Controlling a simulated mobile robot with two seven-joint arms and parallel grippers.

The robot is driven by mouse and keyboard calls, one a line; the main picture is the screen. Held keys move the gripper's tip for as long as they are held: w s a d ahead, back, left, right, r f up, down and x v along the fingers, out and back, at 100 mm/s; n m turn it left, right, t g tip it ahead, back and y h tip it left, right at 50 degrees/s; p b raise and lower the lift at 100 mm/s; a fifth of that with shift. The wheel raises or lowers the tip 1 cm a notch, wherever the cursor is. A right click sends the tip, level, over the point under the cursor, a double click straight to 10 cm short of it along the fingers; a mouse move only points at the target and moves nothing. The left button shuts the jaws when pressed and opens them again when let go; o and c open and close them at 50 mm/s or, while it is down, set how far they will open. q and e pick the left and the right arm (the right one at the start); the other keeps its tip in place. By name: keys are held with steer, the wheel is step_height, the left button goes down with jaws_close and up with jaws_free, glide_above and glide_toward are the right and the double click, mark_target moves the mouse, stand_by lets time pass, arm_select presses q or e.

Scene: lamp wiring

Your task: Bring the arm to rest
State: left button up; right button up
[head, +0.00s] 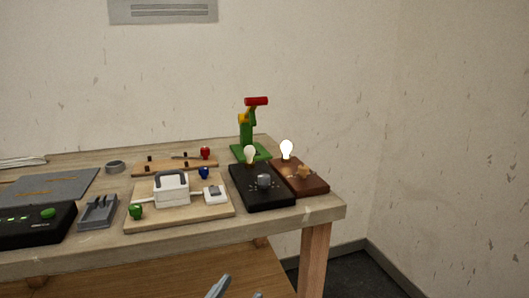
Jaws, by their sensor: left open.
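My left gripper (237,292) shows only at the bottom edge, in front of the table and below its top. Its fingertips are apart, with nothing seen between them, and the rest of it is out of frame. On the table, a brown wooden block (313,186) bears a brightly glowing bulb (287,149) and a tan knob (304,171). Beside it, a black box (252,193) bears a paler bulb (249,154) and a grey knob (264,181). My right gripper is out of view.
The wooden table (290,219) holds a light board (212,215) with a white device (172,190), a black unit (30,232), a grey holder (97,212), a grey mat (75,184) and a green stand (247,137). Floor shows right of the table leg (314,260).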

arm_select(q)
steer(key=s+a+f+n+g+y, duration=0.35)
steer(key=s+a+f, duration=0.4)
steer(key=f, duration=0.45)
steer(key=s+a+f+n+g+y, duration=0.2)
steer(key=s+a+f+g+y, duration=0.4)
steer(key=s+f, duration=0.4)
step_height(320, 180, up, 10)
steer(key=a+t+p, duration=0.1)
steer(key=p, duration=1.2)
steer(key=shift+w+a+f+h, duration=0.15)
steer(key=shift+w+a+h, duration=0.2)
steer(key=shift+w, duration=0.1)
steer(key=shift+t, duration=0.25)
